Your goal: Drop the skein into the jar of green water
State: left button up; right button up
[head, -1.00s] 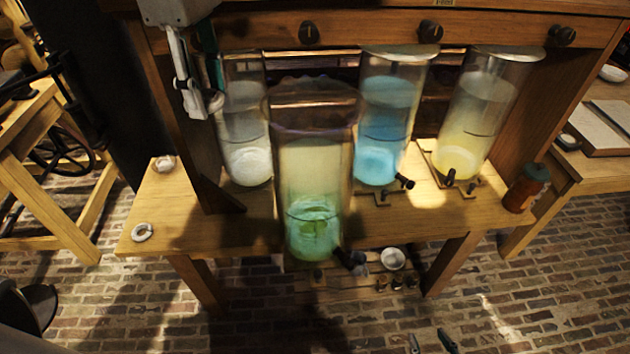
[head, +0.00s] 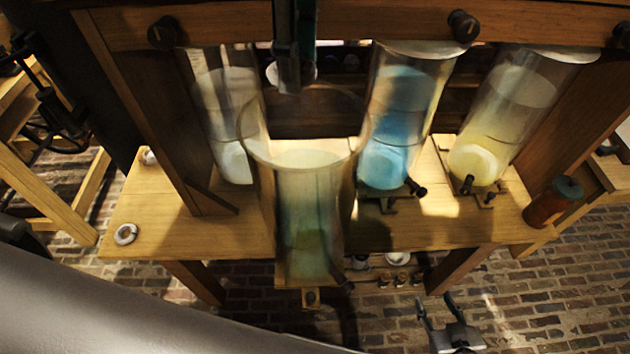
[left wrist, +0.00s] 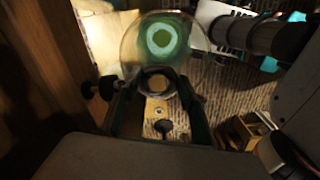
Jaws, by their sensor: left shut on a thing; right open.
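The jar of green water (head: 312,225) is a tall clear open cylinder at the front middle of the bench, with green low inside. It also shows in the left wrist view (left wrist: 160,38), its green round seen beyond my fingers. My left gripper (head: 292,78) is above and behind the jar's rim in the head view. It is shut on a small pale, ring-like thing, seemingly the skein (left wrist: 158,73), mostly hidden by the fingers in the head view. My right gripper (head: 448,318) is open and empty, low at the front right.
Three more jars stand behind: a clear one (head: 232,120) left, a blue one (head: 395,125) and a yellow one (head: 505,125) right. A wooden beam (head: 380,26) crosses above. A white ring (head: 125,234) lies on the bench's left end. An orange-brown bottle (head: 552,203) stands at right.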

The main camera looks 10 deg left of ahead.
pick_arm(q)
jog(key=f+b, duration=0.3)
jog(key=b, duration=0.1)
jog(key=f+b, duration=0.2)
jog(key=shift+s+f, duration=0.3)
jog(key=shift+f, duration=0.05)
pick_arm(e)
jog(key=shift+y, duration=0.4)
jog(key=a+f, duration=0.2)
jog(key=f, duration=0.1)
jog(key=shift+a+f, duration=0.2)
jog(key=shift+a, duration=0.15)
jog(key=shift+s, duration=0.1)
pick_arm(q)
jog(key=o, duration=1)
pick_arm(e)
jog(key=shift+d+f, duration=0.1)
jog(key=shift+d, duration=0.05)
pick_arm(q)
notch_tip(320, 180, up, 12)
